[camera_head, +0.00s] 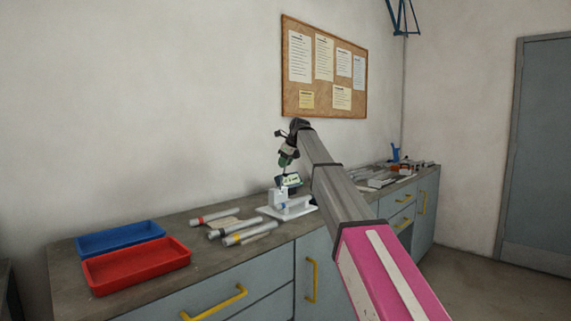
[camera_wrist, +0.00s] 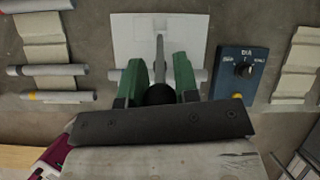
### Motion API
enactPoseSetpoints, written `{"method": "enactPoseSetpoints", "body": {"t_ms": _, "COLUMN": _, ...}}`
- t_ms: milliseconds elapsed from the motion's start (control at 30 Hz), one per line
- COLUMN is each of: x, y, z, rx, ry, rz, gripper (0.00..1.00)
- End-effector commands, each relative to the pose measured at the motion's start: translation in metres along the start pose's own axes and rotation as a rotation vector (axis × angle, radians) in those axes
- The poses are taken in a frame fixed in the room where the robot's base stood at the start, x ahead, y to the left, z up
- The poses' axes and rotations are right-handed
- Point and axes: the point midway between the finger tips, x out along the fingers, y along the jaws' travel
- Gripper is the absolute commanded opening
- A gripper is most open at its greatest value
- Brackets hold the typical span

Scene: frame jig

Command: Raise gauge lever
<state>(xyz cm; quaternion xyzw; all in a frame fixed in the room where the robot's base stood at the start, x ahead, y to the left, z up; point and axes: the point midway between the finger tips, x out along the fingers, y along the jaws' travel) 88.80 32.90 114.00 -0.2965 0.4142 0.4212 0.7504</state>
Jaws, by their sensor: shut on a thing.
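The gauge (camera_head: 280,207) is a white stand on the worktop, with a small green display (camera_head: 289,181) at its top. A silver tube (camera_head: 298,201) with a blue band lies across its base. In the wrist view the white gauge base (camera_wrist: 125,30) lies below, with the grey lever (camera_wrist: 159,48) running between my fingers to a dark round knob (camera_wrist: 158,94). My gripper (camera_head: 286,160) is above the gauge; its green fingers (camera_wrist: 160,72) are shut on the lever at the knob. The fingers hide part of the tube.
A blue tray (camera_head: 120,238) and a red tray (camera_head: 137,266) stand empty at the left. Several silver tubes (camera_head: 243,233) lie left of the gauge. A blue dial box (camera_wrist: 243,72) stands to its right in the wrist view. A wall with a noticeboard (camera_head: 325,65) is behind.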

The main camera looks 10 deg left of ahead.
Motion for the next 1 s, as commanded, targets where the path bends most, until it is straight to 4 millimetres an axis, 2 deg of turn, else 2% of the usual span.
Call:
{"method": "enactPoseSetpoints", "body": {"t_ms": 33, "x": 0.001, "y": -0.001, "z": 0.001, "rx": 0.0, "ry": -0.004, "rz": 0.0, "gripper": 0.0}}
{"method": "enactPoseSetpoints", "body": {"t_ms": 67, "x": 0.001, "y": 0.0, "z": 0.001, "rx": 0.0, "ry": -0.003, "rz": 0.0, "gripper": 0.39}}
{"method": "enactPoseSetpoints", "body": {"t_ms": 100, "x": 0.001, "y": 0.0, "z": 0.001, "rx": 0.0, "ry": -0.003, "rz": 0.0, "gripper": 0.52}}
{"method": "enactPoseSetpoints", "body": {"t_ms": 133, "x": 0.001, "y": 0.0, "z": 0.001, "rx": 0.0, "ry": -0.003, "rz": 0.0, "gripper": 0.54}}
{"method": "enactPoseSetpoints", "body": {"t_ms": 400, "x": 0.0, "y": 0.0, "z": 0.0, "rx": 0.0, "ry": -0.001, "rz": 0.0, "gripper": 0.54}}
{"method": "enactPoseSetpoints", "body": {"t_ms": 533, "x": -0.008, "y": 0.0, "z": 0.0, "rx": 0.0, "ry": -0.001, "rz": -0.001, "gripper": 0.54}}
{"method": "enactPoseSetpoints", "body": {"t_ms": 1000, "x": -0.088, "y": 0.0, "z": 0.001, "rx": 0.0, "ry": -0.002, "rz": 0.0, "gripper": 0.54}}
